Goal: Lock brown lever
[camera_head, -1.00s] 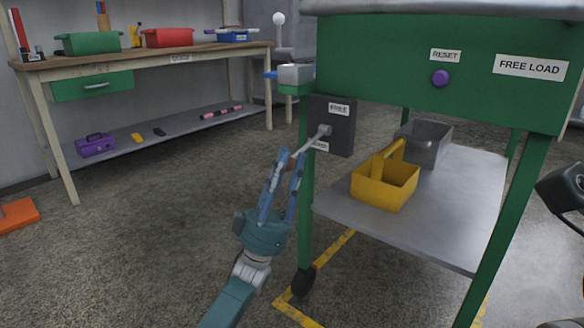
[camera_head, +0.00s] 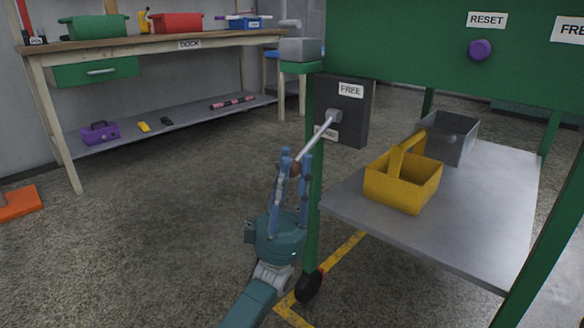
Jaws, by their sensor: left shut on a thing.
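The brown lever is a pale metal rod (camera_head: 317,138) that slants down and left from its pivot on a dark plate (camera_head: 355,112). Its end is a brown knob (camera_head: 295,169). My left gripper (camera_head: 295,156) is shut around the knob, with one finger on each side, below and left of the plate. The plate has a FREE label (camera_head: 350,90) at its top. A lower label (camera_head: 328,135) is partly covered by the rod and cannot be fully read. My right gripper is not in view.
The plate sits at a green cart's leg (camera_head: 315,215). The cart's grey shelf (camera_head: 475,205) bears a yellow carrier (camera_head: 402,185) and a grey bin (camera_head: 448,138). A purple button (camera_head: 480,49) is above. A workbench (camera_head: 130,44) stands at the back left, with open floor before it.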

